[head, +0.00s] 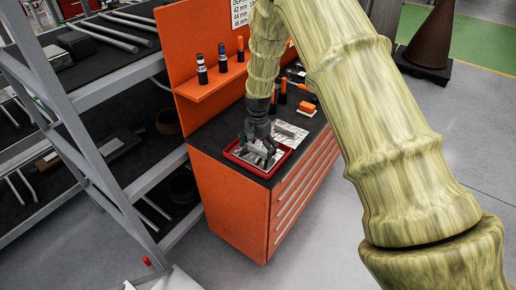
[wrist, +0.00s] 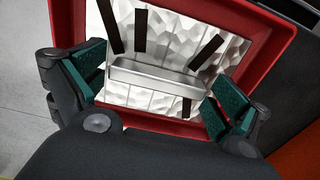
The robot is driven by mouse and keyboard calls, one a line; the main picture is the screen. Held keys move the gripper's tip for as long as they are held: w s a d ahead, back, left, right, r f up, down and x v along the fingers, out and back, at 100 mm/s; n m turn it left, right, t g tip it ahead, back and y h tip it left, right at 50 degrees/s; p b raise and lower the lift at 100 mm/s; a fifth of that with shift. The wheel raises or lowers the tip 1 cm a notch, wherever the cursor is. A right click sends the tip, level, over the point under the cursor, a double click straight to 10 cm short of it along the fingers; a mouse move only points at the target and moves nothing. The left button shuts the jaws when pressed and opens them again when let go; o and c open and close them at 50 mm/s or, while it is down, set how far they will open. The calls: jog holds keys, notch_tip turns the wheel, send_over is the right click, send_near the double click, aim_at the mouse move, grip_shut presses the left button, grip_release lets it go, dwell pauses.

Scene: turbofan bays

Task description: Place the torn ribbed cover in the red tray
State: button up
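The red tray (head: 237,161) sits on the orange cabinet's dark top; its red rim (wrist: 170,127) frames the wrist view. In it lies a pale, crumpled-looking ribbed cover (wrist: 180,45) with several black, tear-like strips and a raised silver bar (wrist: 155,75) across its middle. My gripper (wrist: 155,88) is over the tray, its teal pads on either side of the bar with small gaps at both ends, so it looks open. In the head view my gripper (head: 259,140) hides part of the tray and cover.
The orange cabinet (head: 232,208) has a back panel and a shelf with dark cylinders (head: 202,70). A pale flat piece (head: 290,132) and small orange items (head: 306,107) lie right of the tray. A grey rack (head: 90,150) stands close at left.

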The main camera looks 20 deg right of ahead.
aim_at(258, 148)
notch_tip(258, 148, up, 12)
jog(key=b, duration=0.4)
jog(key=shift+r+b, duration=0.15)
jog(key=shift+b, duration=0.25)
dwell(1.5)
